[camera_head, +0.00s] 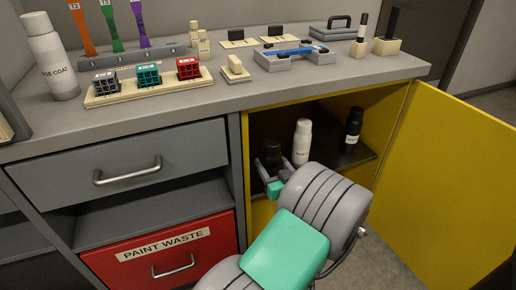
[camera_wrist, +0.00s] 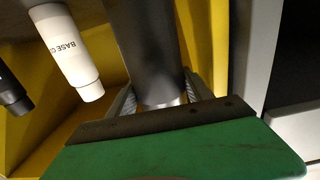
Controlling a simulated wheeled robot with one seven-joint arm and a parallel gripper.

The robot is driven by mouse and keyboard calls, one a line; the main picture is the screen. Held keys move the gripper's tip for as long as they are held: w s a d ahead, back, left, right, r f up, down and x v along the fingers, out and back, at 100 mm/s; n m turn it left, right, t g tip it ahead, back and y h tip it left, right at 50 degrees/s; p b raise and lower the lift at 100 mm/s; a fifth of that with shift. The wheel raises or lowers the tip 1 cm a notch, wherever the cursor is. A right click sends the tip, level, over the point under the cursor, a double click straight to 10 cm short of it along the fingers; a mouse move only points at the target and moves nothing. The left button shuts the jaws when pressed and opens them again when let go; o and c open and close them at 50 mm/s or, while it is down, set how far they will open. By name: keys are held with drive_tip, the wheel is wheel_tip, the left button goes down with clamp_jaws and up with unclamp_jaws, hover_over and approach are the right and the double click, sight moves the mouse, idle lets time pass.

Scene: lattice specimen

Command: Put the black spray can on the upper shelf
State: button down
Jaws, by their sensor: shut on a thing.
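A black spray can (camera_head: 271,152) stands upright at the left side inside the open yellow cabinet, with my gripper (camera_head: 272,170) shut around it. In the wrist view the dark can (camera_wrist: 146,40) fills the space between the fingers of my gripper (camera_wrist: 160,100). The can is at the dark shelf (camera_head: 335,158) in the cabinet; whether its base touches the shelf is hidden by my gripper. A second black can (camera_head: 353,127) stands at the right on that shelf, and it also shows in the wrist view (camera_wrist: 12,95).
A white base coat can (camera_head: 302,145) stands between the two black cans, close to my gripper. The yellow door (camera_head: 450,185) is swung open to the right. The grey cabinet side (camera_head: 239,165) is close on the left. The grey counter (camera_head: 215,103) lies above.

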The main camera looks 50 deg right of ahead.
sight(272, 173)
drive_tip(key=w+d+f+b, duration=0.3)
drive_tip(key=w+d+b, duration=0.1)
drive_tip(key=w, duration=0.5)
drive_tip(key=shift+w+d+f, duration=0.3)
drive_tip(key=shift+d+f, duration=0.1)
drive_tip(key=shift+d, duration=0.45)
drive_tip(key=shift+c, duration=2.1)
unclamp_jaws()
drive_tip(key=p+v, duration=0.2)
drive_tip(key=v, duration=1)
drive_tip(key=shift+r, duration=0.1)
